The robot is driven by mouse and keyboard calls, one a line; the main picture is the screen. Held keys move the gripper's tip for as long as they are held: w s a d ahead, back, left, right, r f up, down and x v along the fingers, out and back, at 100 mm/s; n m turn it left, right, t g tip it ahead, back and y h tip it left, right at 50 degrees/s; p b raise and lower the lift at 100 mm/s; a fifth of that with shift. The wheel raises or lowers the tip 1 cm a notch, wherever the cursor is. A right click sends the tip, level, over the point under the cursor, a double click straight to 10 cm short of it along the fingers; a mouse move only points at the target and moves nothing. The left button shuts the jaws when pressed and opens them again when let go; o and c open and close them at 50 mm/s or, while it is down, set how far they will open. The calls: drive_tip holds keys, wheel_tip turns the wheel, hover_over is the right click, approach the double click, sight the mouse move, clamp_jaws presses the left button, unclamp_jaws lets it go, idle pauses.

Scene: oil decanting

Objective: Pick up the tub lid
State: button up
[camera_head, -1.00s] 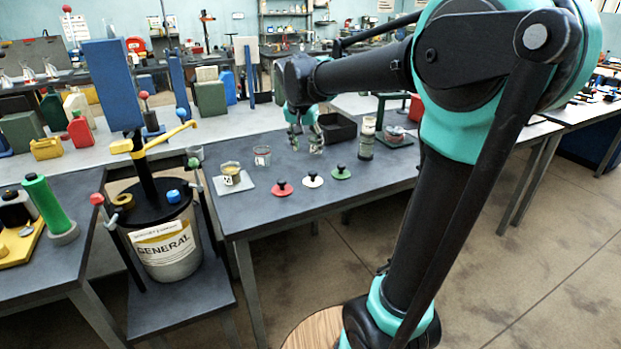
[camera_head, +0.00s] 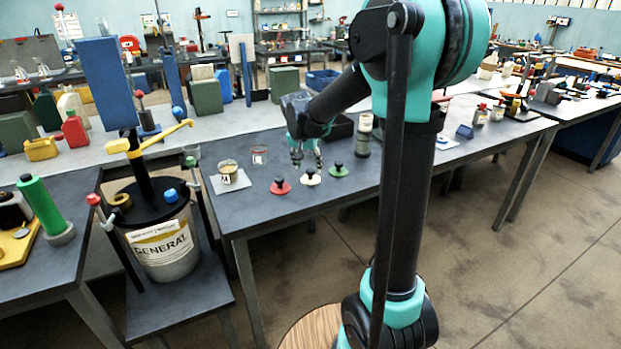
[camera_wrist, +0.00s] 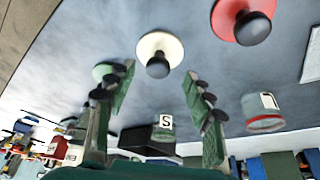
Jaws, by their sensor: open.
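Three round lids with black knobs lie in a row on the grey table: a red lid (camera_head: 273,189), a white lid (camera_head: 304,180) and a green lid (camera_head: 332,173). I cannot tell from labels which is the tub lid. My gripper (camera_head: 307,160) is open and empty, pointing down just behind the white lid. In the wrist view the white lid (camera_wrist: 145,43) lies just beyond the gap between my open fingers (camera_wrist: 158,85). The red lid (camera_wrist: 222,14) is to the right there, and the green lid (camera_wrist: 101,72) is partly behind the left finger.
A beaker (camera_head: 228,173) stands on a pale tile left of the lids, with a clear cup (camera_head: 260,154) near it. A tall jar (camera_head: 363,138) and a black bin (camera_head: 341,130) stand behind. The drum marked GENERAL (camera_head: 165,245) is at the left. The table front is clear.

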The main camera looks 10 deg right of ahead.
sight(310, 170)
drive_tip(key=shift+x, duration=2.4)
drive_tip(key=shift+w+d, duration=0.1)
drive_tip(key=shift+d, duration=0.05)
drive_tip(key=shift+c, duration=0.3)
drive_tip(key=c, duration=1)
